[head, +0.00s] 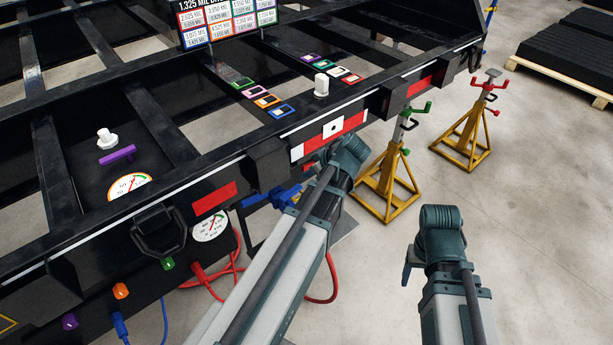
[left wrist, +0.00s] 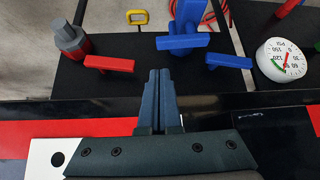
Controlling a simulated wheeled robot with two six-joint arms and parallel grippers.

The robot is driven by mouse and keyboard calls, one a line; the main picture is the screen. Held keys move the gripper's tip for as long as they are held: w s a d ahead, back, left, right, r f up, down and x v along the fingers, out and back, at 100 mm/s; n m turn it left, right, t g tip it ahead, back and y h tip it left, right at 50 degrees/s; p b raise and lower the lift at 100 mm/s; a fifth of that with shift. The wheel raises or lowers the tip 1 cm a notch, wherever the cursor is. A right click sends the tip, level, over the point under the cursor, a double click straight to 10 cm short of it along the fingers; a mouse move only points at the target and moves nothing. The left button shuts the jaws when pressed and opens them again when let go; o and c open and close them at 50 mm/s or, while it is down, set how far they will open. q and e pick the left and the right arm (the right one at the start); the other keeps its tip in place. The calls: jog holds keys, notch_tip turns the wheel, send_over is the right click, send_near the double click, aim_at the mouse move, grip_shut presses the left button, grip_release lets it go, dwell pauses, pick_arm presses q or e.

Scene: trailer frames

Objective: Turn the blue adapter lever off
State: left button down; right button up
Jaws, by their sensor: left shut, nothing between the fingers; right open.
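A blue adapter (left wrist: 188,14) stands upright on the dark shelf in the left wrist view, with a blue bar lever (left wrist: 183,42) lying crosswise at its front. A second, separate blue lever (left wrist: 228,61) lies to its right. My left gripper (left wrist: 160,72) is shut and empty. Its fingertips appear just below the left end of the crosswise bar; I cannot tell if they touch. In the head view, the blue fittings (head: 279,196) show beside my left arm, which hides part of them and its own fingers. My right gripper (head: 410,264) is open and mostly hidden by its wrist, away from the trailer.
A red lever (left wrist: 108,64), a grey and red fitting (left wrist: 72,40) and a gauge (left wrist: 282,60) flank the blue parts. The trailer's edge bears a red and white strip (head: 334,128). Yellow stands (head: 386,180) are beyond my arms. Open floor lies at right.

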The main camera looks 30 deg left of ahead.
aim_at(299, 184)
pick_arm(q)
jog(key=b+x, duration=0.5)
jog(key=x, duration=0.3)
jog(key=shift+s+d+m, duration=0.3)
jog(key=shift+d, duration=0.2)
jog(key=shift+d+f, duration=0.1)
jog(key=shift+d, duration=0.35)
